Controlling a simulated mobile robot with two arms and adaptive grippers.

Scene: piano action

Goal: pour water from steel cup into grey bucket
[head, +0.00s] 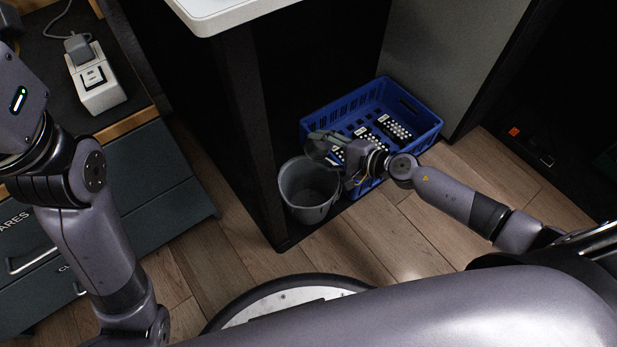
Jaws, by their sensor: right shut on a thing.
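The grey bucket (311,205) stands on the floor beside the dark cabinet panel, with its open top facing up. My right gripper (338,150) is over the bucket's far right rim, shut on the steel cup (320,147). The cup is dark and shiny and sits just above the bucket's far rim. It looks tilted, but its exact angle and any water in it are too small to make out. My left arm comes in at the left, and its gripper is outside the picture.
A blue crate (424,139) with several black-and-white items stands right behind the bucket and my right gripper. A dark panel (250,130) rises left of the bucket under a white top (230,12). Drawers (150,185) stand at left. Wood floor (400,240) is open in front.

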